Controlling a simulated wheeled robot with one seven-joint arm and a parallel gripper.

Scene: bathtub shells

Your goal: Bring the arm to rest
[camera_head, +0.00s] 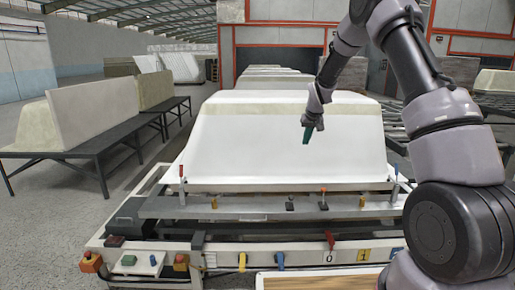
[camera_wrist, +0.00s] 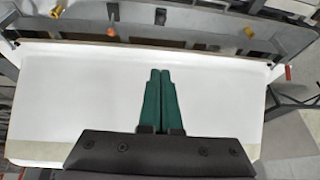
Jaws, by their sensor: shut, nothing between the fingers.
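My gripper (camera_head: 307,135) hangs at the end of my raised arm, in front of a large white bathtub shell (camera_head: 245,145) in the head view. Its green fingers point down and are shut together with nothing between them. The wrist view shows the closed fingers (camera_wrist: 160,90) over the white face of the shell (camera_wrist: 90,90). I cannot tell the exact gap between the fingertips and the shell.
The shell rests on a metal frame (camera_head: 260,207) with several clamps along its front. A control box with a red button (camera_head: 91,262) is at the front left. A wooden-topped surface (camera_head: 320,283) is at the bottom. Black tables (camera_head: 100,152) with shells stand left; grey floor is open there.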

